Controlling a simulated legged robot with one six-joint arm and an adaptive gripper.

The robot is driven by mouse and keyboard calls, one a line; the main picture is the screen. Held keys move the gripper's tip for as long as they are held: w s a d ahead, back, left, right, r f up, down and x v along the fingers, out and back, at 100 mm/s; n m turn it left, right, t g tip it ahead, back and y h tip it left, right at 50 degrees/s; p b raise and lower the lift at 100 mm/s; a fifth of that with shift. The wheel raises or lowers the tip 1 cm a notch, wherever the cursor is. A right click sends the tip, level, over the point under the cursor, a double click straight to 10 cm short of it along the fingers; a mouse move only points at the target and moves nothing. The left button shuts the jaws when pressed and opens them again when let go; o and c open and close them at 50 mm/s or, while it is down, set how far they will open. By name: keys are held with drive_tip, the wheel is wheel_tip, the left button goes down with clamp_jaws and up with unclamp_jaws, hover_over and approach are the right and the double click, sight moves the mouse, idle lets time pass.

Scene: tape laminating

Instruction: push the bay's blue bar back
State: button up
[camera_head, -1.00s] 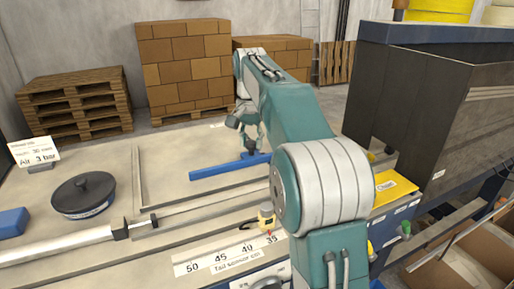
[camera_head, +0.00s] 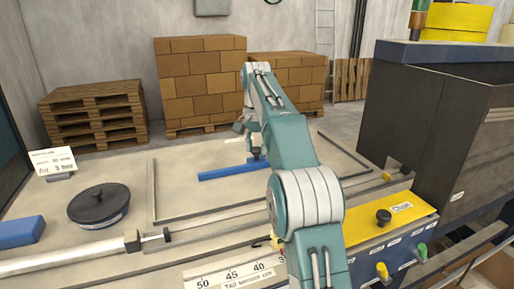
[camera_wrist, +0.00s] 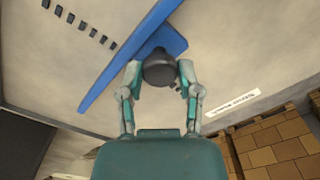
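The blue bar (camera_head: 228,172) lies on the pale table, a dark upright knob (camera_head: 255,152) near its right end. In the wrist view the bar (camera_wrist: 130,62) runs diagonally, with the dark round knob (camera_wrist: 160,70) beside it on a blue foot. My gripper (camera_head: 243,127) is over the bar's right end, in the head view close above the knob. In the wrist view its two fingers (camera_wrist: 160,80) stand apart, one on each side of the knob. I cannot tell whether either finger touches it.
A dark round lidded weight (camera_head: 98,205), a blue block (camera_head: 22,231) and a sign (camera_head: 53,163) stand at the left. A pale rod (camera_head: 70,256) crosses the front. A yellow-topped control box (camera_head: 385,220) and a dark machine housing (camera_head: 420,120) stand right. Stacked cartons (camera_head: 200,85) are behind.

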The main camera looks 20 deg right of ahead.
drive_tip(key=o, duration=0.3)
drive_tip(key=shift+w+f, duration=0.1)
drive_tip(key=shift+f, duration=0.15)
drive_tip(key=shift+o, duration=0.2)
drive_tip(key=shift+r, duration=0.15)
